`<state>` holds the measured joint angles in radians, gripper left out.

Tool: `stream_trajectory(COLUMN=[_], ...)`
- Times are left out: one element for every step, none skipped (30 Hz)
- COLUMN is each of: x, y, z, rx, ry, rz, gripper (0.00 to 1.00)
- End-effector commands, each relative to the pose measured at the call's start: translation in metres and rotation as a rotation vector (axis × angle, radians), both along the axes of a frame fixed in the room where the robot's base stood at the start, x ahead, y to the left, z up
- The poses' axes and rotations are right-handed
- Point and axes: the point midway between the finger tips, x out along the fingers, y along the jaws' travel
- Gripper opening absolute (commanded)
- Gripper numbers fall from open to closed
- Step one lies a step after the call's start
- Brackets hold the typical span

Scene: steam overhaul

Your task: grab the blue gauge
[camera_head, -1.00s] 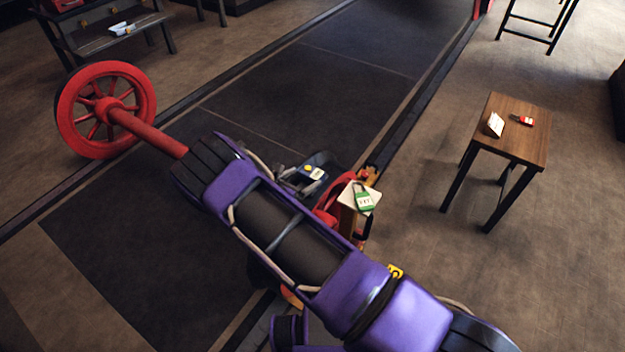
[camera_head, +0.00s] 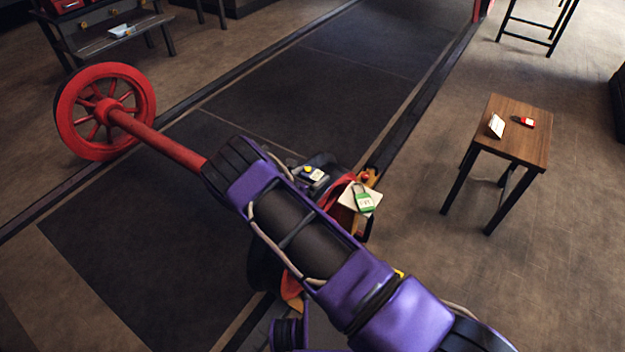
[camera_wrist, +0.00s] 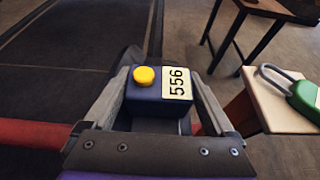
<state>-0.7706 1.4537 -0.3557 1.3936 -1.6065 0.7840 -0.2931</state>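In the head view the gauge (camera_head: 313,174) is small, near the red parts at the middle, and my arm hides much of the fingers. What lies under the gauge is hidden.
A green padlock (camera_head: 364,203) lies on a pale plate close right of the gauge. A red axle (camera_head: 160,138) with a spoked red wheel (camera_head: 104,110) extends left. A wooden table (camera_head: 515,140) on the right holds a red padlock (camera_head: 524,122) and a white card (camera_head: 496,126).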

Motion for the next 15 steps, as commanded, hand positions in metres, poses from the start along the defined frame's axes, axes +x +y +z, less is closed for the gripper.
stream_trajectory(x=[-0.0001, -0.0001, -0.0002, -0.0002, -0.0003, -0.0003, -0.0003, -0.0003, -0.0003, -0.0003, 0.0004, 0.0004, 0.0004, 0.0004, 0.0004], y=[0.0000, 0.0000, 0.0000, 0.0000, -0.0001, -0.0001, -0.0001, -0.0001, -0.0001, -0.0001, -0.0001, -0.0001, -0.0001, -0.0001, 0.0000], z=[0.0000, 0.0000, 0.0002, 0.0001, 0.0001, 0.0001, 0.0001, 0.0001, 0.0001, 0.0001, 0.0012, 0.0012, 0.0012, 0.0012, 0.0013], rx=[0.000, 0.000, 0.000, 0.000, 0.000, 0.000, 0.000, 0.000, 0.000, 0.000, 0.000, 0.000, 0.000, 0.000, 0.000], ry=[0.000, 0.000, 0.000, 0.000, 0.000, 0.000, 0.000, 0.000, 0.000, 0.000, -0.002, -0.002, -0.002, -0.002, -0.002], rz=[0.000, 0.000, 0.000, 0.000, 0.000, 0.000, -0.001, -0.001, -0.001, -0.001, 0.000, 0.000, 0.000, 0.000, 0.000], gripper=[0.59, 0.53, 0.46, 0.41, 0.35, 0.28, 0.23, 0.17, 0.10, 0.05, 0.04, 0.04, 0.04, 0.04, 0.04])
